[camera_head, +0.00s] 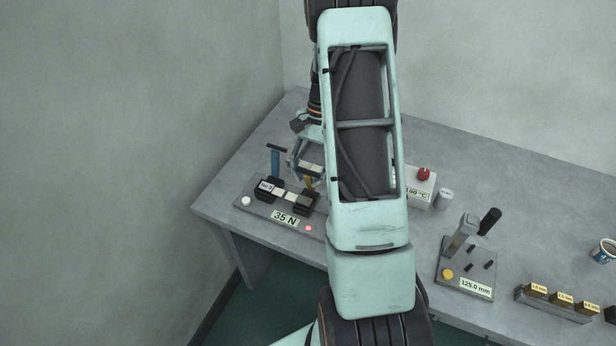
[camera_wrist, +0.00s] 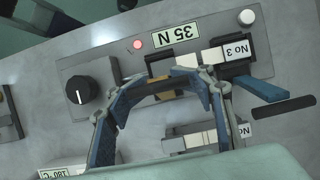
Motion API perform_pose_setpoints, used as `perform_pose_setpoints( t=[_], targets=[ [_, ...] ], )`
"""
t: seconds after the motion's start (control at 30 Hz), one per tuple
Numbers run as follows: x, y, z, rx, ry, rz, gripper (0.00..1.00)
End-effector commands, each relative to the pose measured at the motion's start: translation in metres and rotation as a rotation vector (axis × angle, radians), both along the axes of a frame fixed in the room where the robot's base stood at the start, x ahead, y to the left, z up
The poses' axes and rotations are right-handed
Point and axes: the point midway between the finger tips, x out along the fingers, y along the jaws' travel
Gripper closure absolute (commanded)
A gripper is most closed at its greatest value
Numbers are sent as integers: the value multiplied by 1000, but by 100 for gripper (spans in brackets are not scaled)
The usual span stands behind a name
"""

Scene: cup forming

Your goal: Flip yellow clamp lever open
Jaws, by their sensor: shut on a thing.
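The yellow clamp lever (camera_head: 308,184) rises from the right end of the 35 N clamp fixture, partly covered by my gripper. In the wrist view, small orange-yellow parts (camera_wrist: 160,79) show between and behind my fingertips. My gripper (camera_head: 305,172) reaches down over the right side of the fixture; in the wrist view its two fingers (camera_wrist: 166,82) curve in toward each other around the lever. It is shut on the lever, though the exact contact is hard to see. The blue clamp lever (camera_head: 275,163) stands upright at the left with a dark crossbar.
The fixture base (camera_head: 262,212) carries dark blocks, a pale strip, a white button (camera_head: 246,201) and a lit red lamp (camera_head: 309,228). A black knob (camera_wrist: 83,90) is beside my left finger. A 180 °C box (camera_head: 418,190) and a lever press (camera_head: 463,262) stand to the right.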

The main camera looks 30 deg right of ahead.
Motion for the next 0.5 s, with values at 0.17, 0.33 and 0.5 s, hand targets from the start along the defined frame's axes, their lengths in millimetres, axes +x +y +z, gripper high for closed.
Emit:
perform_pose_setpoints(
  t=[0.17,0.33,0.5],
  targets=[
    [0,0,0,0,0,0,100],
    [1,-1,0,14,12,-2,100],
    [4,-5,2,61,48,-3,100]
  ],
)
